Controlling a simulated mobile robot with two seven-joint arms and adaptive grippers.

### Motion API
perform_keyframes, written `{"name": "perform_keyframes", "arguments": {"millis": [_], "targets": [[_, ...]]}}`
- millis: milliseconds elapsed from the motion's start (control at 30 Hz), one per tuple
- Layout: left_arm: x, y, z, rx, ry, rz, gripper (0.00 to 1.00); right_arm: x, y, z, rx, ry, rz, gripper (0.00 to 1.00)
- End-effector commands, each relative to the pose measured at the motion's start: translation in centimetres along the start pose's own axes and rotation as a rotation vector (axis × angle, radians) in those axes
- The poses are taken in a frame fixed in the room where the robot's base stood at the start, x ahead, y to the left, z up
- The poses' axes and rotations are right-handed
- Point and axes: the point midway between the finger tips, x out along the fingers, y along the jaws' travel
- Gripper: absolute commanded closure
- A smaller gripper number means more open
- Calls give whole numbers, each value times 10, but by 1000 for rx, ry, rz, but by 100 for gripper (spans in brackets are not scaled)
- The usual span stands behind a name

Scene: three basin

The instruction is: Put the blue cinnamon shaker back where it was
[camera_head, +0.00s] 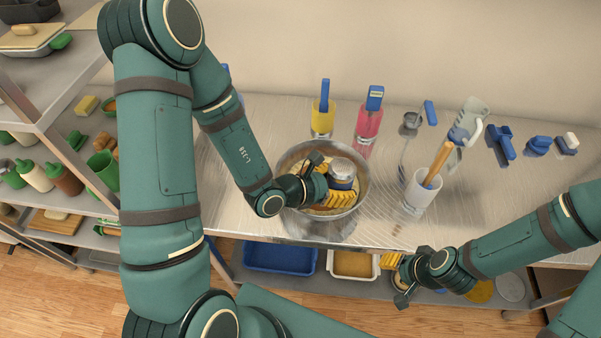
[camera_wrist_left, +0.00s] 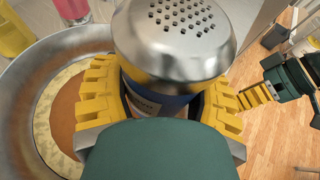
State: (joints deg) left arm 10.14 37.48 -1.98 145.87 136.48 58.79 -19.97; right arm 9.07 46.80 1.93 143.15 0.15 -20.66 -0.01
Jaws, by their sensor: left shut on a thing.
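The blue cinnamon shaker (camera_head: 342,171) has a silver lid with holes and a blue band. My left gripper (camera_head: 328,190) is shut on it, its yellow fingers around the shaker's body. In the left wrist view the shaker (camera_wrist_left: 172,38) fills the upper middle, between the yellow fingers of my left gripper (camera_wrist_left: 165,95). It is held over a round metal bowl (camera_head: 364,165) on the steel counter. Part of its label is hidden by the gripper. My right gripper (camera_head: 403,278) is in front of the counter's edge; its fingers are partly hidden.
The bowl holds a pale and brown filling (camera_wrist_left: 66,110). A yellow container (camera_head: 322,121), a pink container (camera_head: 368,126) and a white container (camera_head: 420,192) stand on the counter. Blue-handled tools lie at the back right (camera_head: 502,143). A shelf rack (camera_head: 75,90) stands at the left.

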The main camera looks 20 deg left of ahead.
Motion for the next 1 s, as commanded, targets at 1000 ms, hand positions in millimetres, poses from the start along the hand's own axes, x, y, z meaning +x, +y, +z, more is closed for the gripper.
{"name": "perform_keyframes", "arguments": {"millis": [1000], "targets": [[-202, 198, -101, -78, 4, 195, 78, 80, 27, 12, -2, -5, 14, 53]]}}
